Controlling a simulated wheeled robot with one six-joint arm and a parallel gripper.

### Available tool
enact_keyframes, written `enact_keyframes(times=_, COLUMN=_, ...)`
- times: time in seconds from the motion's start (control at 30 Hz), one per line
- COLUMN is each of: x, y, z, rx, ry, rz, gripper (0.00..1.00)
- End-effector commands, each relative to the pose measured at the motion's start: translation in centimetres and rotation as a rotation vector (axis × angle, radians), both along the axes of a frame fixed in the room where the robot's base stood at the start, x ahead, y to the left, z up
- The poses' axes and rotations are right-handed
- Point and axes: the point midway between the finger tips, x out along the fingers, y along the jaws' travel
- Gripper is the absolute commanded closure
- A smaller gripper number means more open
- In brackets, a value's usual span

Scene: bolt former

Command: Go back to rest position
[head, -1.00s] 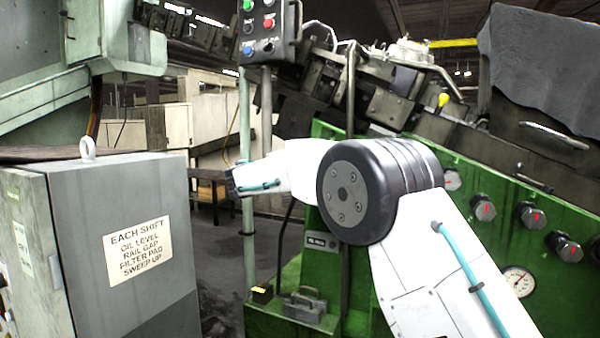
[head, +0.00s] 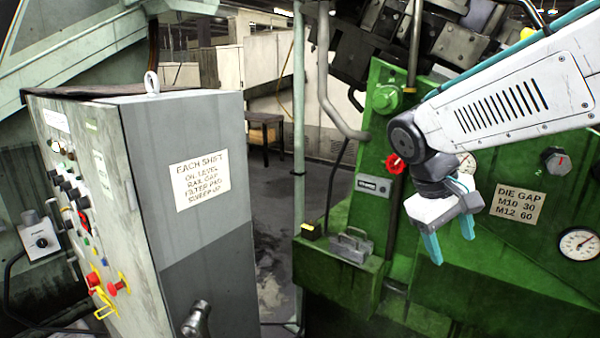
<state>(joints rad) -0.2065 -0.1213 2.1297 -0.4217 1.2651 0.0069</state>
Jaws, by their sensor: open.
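My gripper (head: 452,243) is in the right half of the head view, at the end of my white arm. It points downward, with two teal fingers spread apart and nothing seen between them. It is in front of the green machine (head: 340,285), to the left of a "DIE GAP M10 30 M12 60" sign (head: 519,205). I cannot tell how far it is from the machine's face.
A grey control cabinet (head: 185,130) with buttons, red knobs and a "EACH SHIFT" notice stands at the left. Open floor (head: 262,225) lies between.

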Motion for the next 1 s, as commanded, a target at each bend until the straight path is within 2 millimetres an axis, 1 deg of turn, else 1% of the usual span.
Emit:
enact_keyframes(times=0.03, x=-3.0, y=-0.2, z=-0.2, rx=0.059, ry=-0.004, rz=-0.042, gripper=0.38)
enact_keyframes(times=0.07, x=-4.5, y=-0.1, z=-0.5, rx=0.094, ry=-0.006, rz=-0.067, gripper=0.38)
enact_keyframes(times=0.1, x=-6.5, y=0.0, z=-0.8, rx=0.14, ry=-0.009, rz=-0.097, gripper=0.38)
enact_keyframes(times=0.17, x=-9.3, y=0.2, z=-1.4, rx=0.204, ry=-0.016, rz=-0.144, gripper=0.38)
enact_keyframes(times=0.2, x=-11.1, y=0.4, z=-1.7, rx=0.244, ry=-0.024, rz=-0.171, gripper=0.38)
enact_keyframes(times=0.3, x=-15.0, y=0.8, z=-2.6, rx=0.334, ry=-0.05, rz=-0.238, gripper=0.38)
enact_keyframes(times=0.4, x=-17.9, y=1.1, z=-3.2, rx=0.395, ry=-0.087, rz=-0.285, gripper=0.38)
enact_keyframes(times=0.5, x=-19.4, y=0.8, z=-3.2, rx=0.419, ry=-0.131, rz=-0.309, gripper=0.38)
enact_keyframes(times=0.57, x=-19.8, y=0.5, z=-2.9, rx=0.421, ry=-0.157, rz=-0.316, gripper=0.38)
enact_keyframes(times=0.7, x=-20.0, y=0.1, z=-2.1, rx=0.425, ry=-0.199, rz=-0.324, gripper=0.38)
enact_keyframes(times=1.0, x=-20.0, y=0.0, z=-2.0, rx=0.424, ry=-0.201, rz=-0.329, gripper=0.38)
